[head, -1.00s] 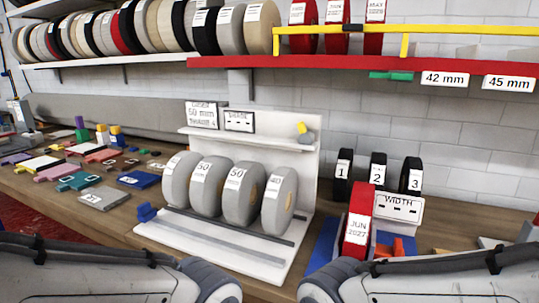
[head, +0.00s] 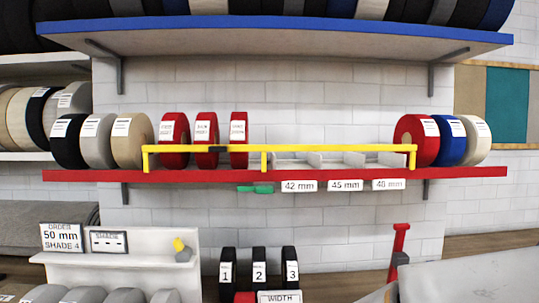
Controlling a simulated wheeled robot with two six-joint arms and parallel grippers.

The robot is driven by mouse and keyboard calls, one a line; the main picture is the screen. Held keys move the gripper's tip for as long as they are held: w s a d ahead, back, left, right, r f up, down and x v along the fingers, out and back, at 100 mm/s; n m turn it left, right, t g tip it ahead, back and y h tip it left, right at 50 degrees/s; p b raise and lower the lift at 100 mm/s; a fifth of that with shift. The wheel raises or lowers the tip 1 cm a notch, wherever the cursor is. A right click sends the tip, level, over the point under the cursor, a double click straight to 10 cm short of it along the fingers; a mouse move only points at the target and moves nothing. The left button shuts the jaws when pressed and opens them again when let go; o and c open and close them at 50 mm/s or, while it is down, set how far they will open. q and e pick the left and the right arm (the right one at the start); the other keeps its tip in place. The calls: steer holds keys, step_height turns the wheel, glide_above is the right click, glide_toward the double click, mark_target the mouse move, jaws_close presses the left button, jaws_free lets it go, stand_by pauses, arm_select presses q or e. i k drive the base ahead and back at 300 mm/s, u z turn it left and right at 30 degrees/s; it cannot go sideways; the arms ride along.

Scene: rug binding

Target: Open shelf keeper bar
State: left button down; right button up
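The yellow keeper bar (head: 340,148) runs across the front of the red shelf (head: 350,172). A green piece (head: 255,189) hangs under the shelf edge, left of the 42 mm label (head: 299,186). My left gripper is out of view.
A blue shelf (head: 270,37) with rolls hangs above. Other rolls flank the bar on the red shelf. Below are a white stand (head: 120,258), black rolls numbered 1 to 3 (head: 259,267) and a red upright item (head: 397,245). The space before the bar looks clear.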

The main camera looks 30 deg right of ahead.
mark_target(146, 149)
steer(key=u, duration=0.8)
steer(key=i, duration=0.75)
steer(key=z, duration=1.2)
